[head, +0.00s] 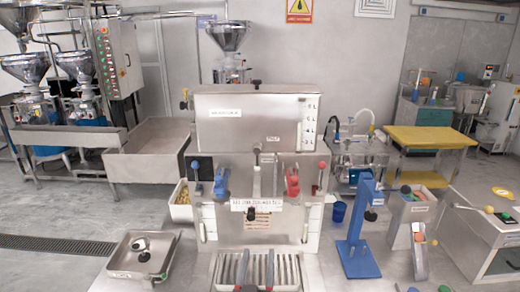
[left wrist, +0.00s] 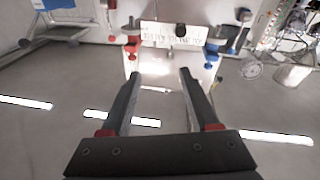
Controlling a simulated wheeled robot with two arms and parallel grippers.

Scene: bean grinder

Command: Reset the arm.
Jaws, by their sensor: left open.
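My left gripper (head: 256,264) is low in the middle of the head view, in front of the grey machine (head: 240,122) and over its slatted tray (head: 219,268). In the left wrist view my left gripper (left wrist: 158,78) is open, its two dark fingers well apart with nothing between them. The machine's front panel with a white label (left wrist: 172,34), a red valve (left wrist: 132,46) and a blue valve (left wrist: 212,50) shows beyond the fingertips. My right gripper is not in view.
A metal tray with a knob (head: 143,256) lies left of the machine. A blue stand (head: 358,229), a blue cup (head: 339,211) and a bin with coloured items (head: 411,212) stand to the right. A yellow-topped table (head: 430,137) is farther back.

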